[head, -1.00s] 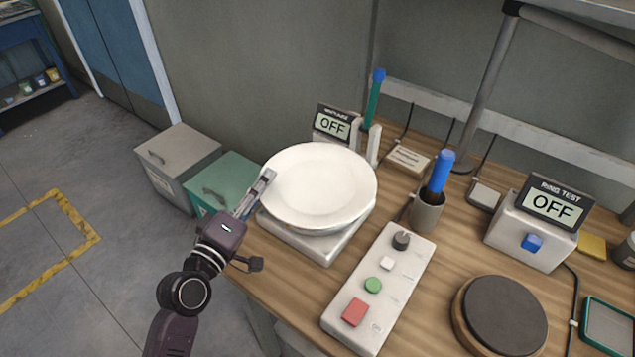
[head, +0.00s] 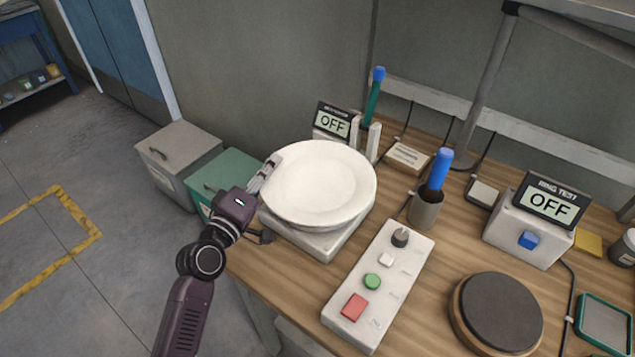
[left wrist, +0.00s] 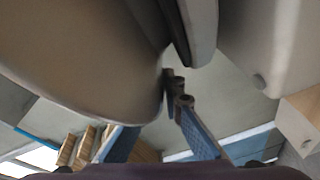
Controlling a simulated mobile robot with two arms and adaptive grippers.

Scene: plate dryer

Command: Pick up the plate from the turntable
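The white round plate (head: 318,183) lies on top of the turntable, a pale square-based unit (head: 318,243) at the left end of the wooden bench. My left gripper (head: 270,168) is at the plate's left rim, with its fingers pointing at it. In the left wrist view, the plate (left wrist: 80,50) fills the upper left and its rim reaches in front of one finger. The fingers of the gripper (left wrist: 155,125) stand apart there, and I cannot tell whether they touch the rim. My right gripper is not in view.
A control panel with buttons (head: 380,285) stands right of the turntable. Behind are an "OFF" display (head: 333,124) and a cup (head: 426,210) holding a blue-handled tool. A ring test box (head: 530,235) and a dark round pad (head: 500,310) are at right. Bins (head: 178,160) stand left of the bench.

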